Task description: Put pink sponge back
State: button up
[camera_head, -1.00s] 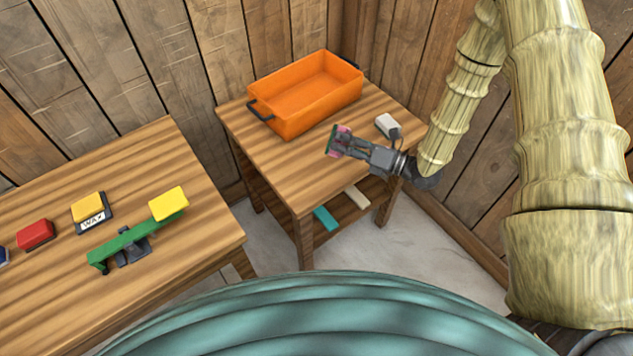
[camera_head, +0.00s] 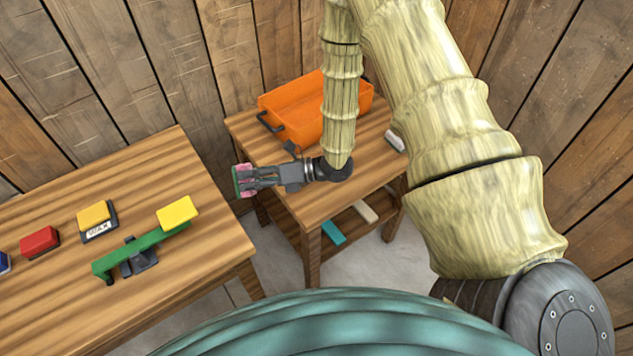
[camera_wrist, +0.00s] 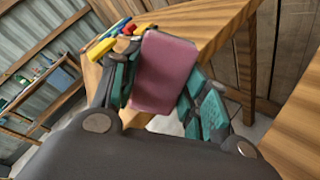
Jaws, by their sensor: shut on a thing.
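My gripper (camera_head: 246,180) is shut on the pink sponge, which shows pink with a green face at the fingertips in the head view. In the wrist view the pink sponge (camera_wrist: 165,72) sits between the two teal-padded fingers (camera_wrist: 165,95), its broad pink face toward the camera. The gripper is in the air by the gap between the left table (camera_head: 160,180) and the small table (camera_head: 300,200), pointing left. It appears clear of both tables.
The left table holds a yellow sponge (camera_head: 178,212) on a green balance beam (camera_head: 140,250), a yellow block on a WAX-labelled base (camera_head: 97,220) and a red block (camera_head: 40,241). An orange bin (camera_head: 290,105) and a white item (camera_head: 395,142) are on the small table. Wooden walls stand behind.

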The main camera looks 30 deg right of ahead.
jog(key=s+d+f+g+h+b, duration=0.2)
jog(key=s+f+g+h+b, duration=0.25)
jog(key=s+h, duration=0.4)
jog(key=shift+s+d+m+g+h+b, duration=0.75)
jog(key=shift+s+d+h+b, duration=0.65)
jog(key=shift+s+d, duration=1.65)
jog(key=shift+s+d+m+g+h+b, duration=0.7)
jog(key=shift+s+d+h+b, duration=0.9)
jog(key=shift+d, duration=2.5)
jog(key=w+d+p, duration=0.1)
jog(key=w, duration=0.3)
jog(key=w+d+p, duration=0.2)
jog(key=w, duration=0.3)
jog(key=w+d+p, duration=0.1)
jog(key=w+d, duration=0.1)
jog(key=w, duration=0.3)
jog(key=shift+w+f+p, duration=0.1)
jog(key=shift+f+p, duration=0.2)
jog(key=shift+f, duration=1.85)
